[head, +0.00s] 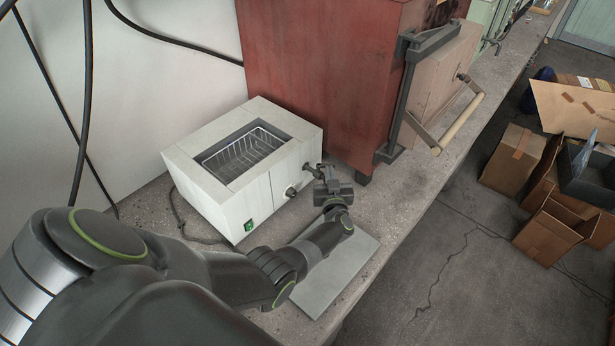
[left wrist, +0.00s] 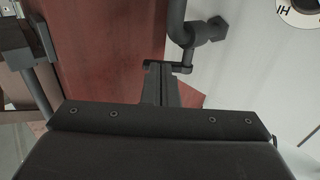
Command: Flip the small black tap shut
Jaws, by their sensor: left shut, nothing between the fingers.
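The small black tap (head: 308,167) sticks out from the front of a white bath unit (head: 228,165), near its right end. In the left wrist view the tap (left wrist: 178,30) shows as a dark bent pipe fixed to the white panel, with a short lever (left wrist: 185,68) at its lower end. My left gripper (head: 320,171) is close in front of the tap. Its fingers (left wrist: 157,75) are shut with nothing between them, and their tips are right beside the lever. I cannot tell if they touch it. The gripper partly hides the tap in the head view. My right gripper is not in view.
A wire basket (head: 243,152) sits in the bath. A knob (head: 290,192) and a green switch (head: 249,226) are on its front. A red furnace (head: 310,70) stands close behind the tap. A grey plate (head: 350,270) lies under my left arm near the bench edge.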

